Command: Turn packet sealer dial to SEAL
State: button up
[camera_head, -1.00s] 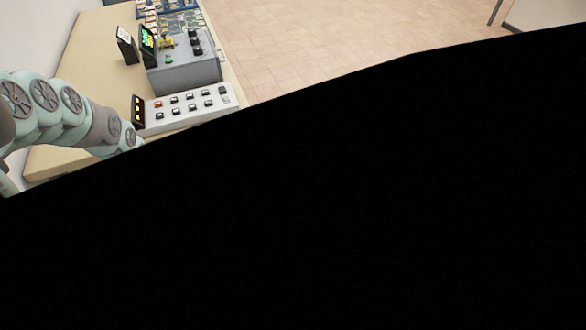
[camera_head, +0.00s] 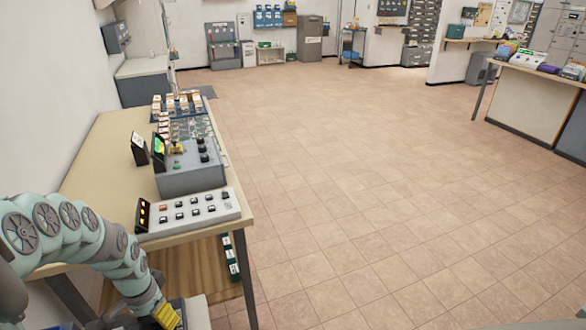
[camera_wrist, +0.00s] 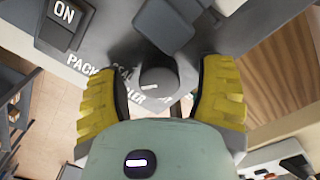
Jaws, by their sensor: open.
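In the wrist view, the packet sealer dial (camera_wrist: 157,82) is a grey round knob with a short white mark lying nearly horizontal on its face. It sits on the dark grey packet sealer panel (camera_wrist: 118,52). White lettering around it reads partly "PACK", "SEAL" and "ALER"; the rest is hidden. My gripper (camera_wrist: 160,88) is open, with one yellow ridged finger on each side of the dial and visible gaps to it. In the head view, my gripper's yellow end (camera_head: 166,316) shows low at the left, below the table top; the dial cannot be made out there.
An ON switch (camera_wrist: 62,14) and a raised grey block (camera_wrist: 166,24) sit beside the dial. In the head view, a white button panel (camera_head: 192,214) and a grey control box (camera_head: 190,174) stand on the table (camera_head: 95,180). The tiled floor to the right is clear.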

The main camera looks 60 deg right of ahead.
jog(key=n+p, duration=0.3)
jog(key=n, duration=0.2)
jog(key=shift+s+r, duration=0.1)
jog(key=shift+d, duration=0.1)
